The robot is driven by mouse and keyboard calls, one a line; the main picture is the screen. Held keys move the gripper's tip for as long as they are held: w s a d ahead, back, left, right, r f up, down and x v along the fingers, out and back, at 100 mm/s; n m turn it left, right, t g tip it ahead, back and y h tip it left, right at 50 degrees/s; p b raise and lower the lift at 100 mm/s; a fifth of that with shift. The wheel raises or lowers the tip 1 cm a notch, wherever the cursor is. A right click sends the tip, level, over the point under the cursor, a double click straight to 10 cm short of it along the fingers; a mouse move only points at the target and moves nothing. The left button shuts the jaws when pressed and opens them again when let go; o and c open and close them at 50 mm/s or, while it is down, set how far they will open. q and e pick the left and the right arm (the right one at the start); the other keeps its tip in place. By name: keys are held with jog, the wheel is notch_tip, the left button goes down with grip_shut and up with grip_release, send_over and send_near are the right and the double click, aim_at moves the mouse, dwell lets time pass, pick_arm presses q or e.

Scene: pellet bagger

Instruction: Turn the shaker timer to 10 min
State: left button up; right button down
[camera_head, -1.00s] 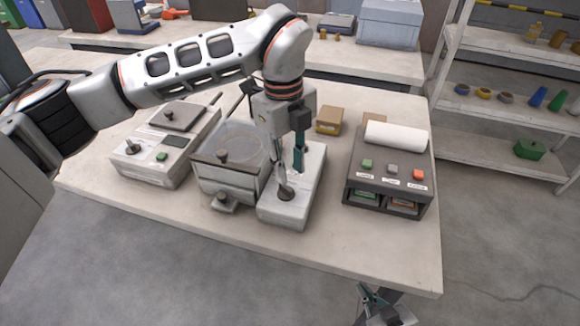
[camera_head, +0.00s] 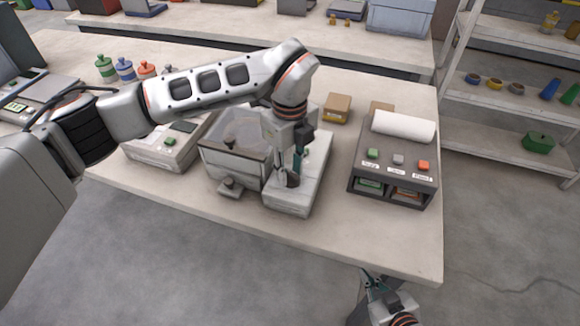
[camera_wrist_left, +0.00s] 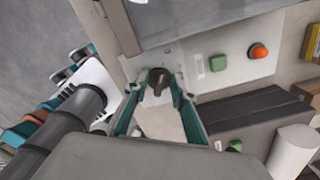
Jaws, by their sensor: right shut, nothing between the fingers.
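The shaker timer's dark knob (camera_wrist_left: 157,82) sits on a pale panel in the left wrist view, with its narrow end pointing toward the camera's lower left. In the head view, the pale unit (camera_head: 316,170) that carries it stands right of the clear-lidded box, and the knob is largely hidden by the gripper. My left gripper (camera_head: 287,181) points down over this panel. In the left wrist view its teal fingers (camera_wrist_left: 158,92) are apart, one on each side of the knob, with small gaps visible. Scale marks are not legible. My right gripper (camera_head: 372,277) is shut and empty, below the table's front edge.
The clear-lidded box (camera_head: 225,160) stands close left of the unit. A dark machine with buttons and a white roll (camera_head: 404,126) stands to the right. A green button (camera_wrist_left: 218,63) and an orange button (camera_wrist_left: 258,51) are near the knob. Small boxes (camera_head: 337,108) lie behind.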

pick_arm(q)
grip_shut()
